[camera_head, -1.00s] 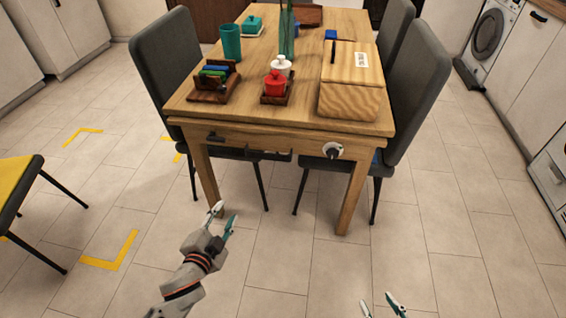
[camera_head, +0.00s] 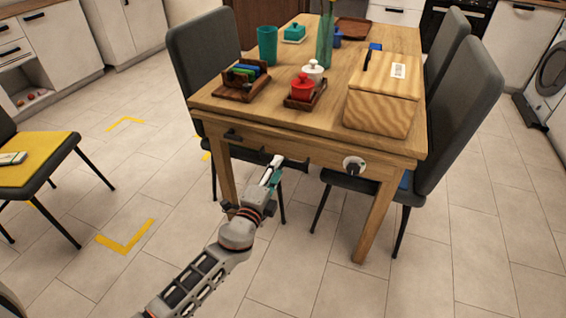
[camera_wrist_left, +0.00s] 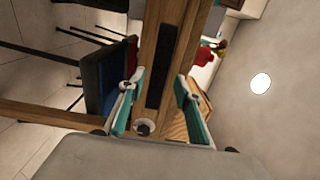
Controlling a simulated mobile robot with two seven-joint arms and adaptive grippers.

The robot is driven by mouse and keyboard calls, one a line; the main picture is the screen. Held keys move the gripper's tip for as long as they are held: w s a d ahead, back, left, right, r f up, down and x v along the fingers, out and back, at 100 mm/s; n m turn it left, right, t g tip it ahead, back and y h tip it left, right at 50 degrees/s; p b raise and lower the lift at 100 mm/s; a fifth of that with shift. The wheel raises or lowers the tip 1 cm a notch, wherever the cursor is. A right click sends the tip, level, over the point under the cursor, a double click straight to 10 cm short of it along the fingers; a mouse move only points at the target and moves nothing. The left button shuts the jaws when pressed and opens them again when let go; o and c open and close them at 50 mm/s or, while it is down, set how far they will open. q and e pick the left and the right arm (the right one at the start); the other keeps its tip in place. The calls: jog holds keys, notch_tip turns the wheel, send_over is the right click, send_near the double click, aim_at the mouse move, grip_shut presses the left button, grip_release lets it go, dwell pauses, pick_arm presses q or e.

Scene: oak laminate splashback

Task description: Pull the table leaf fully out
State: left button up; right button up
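The wooden table (camera_head: 225,104) has its end facing me. The leaf (camera_head: 320,146) appears as a board edge under the tabletop, and no pulled-out surface shows. A dark bar handle (camera_head: 318,168) runs along this end, partly hidden behind my left gripper (camera_head: 273,170). In the left wrist view the dark handle (camera_wrist_left: 162,66) lies ahead, between the two spread teal fingers of the left gripper (camera_wrist_left: 160,92). That gripper is open and empty; contact with the handle cannot be told. My right gripper is not in view.
A white round knob (camera_head: 354,164) is on the table end, right of the handle. A wooden box (camera_head: 381,108), red pot (camera_head: 302,87) and teal cup (camera_head: 267,45) stand on top. Grey chairs (camera_head: 455,110) flank the table. Floor (camera_head: 310,270) in front is clear.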

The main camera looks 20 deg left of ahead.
pick_arm(q)
jog(key=shift+w+d, duration=0.1)
jog(key=shift+w, duration=2)
jog(key=shift+f, duration=0.1)
grip_shut()
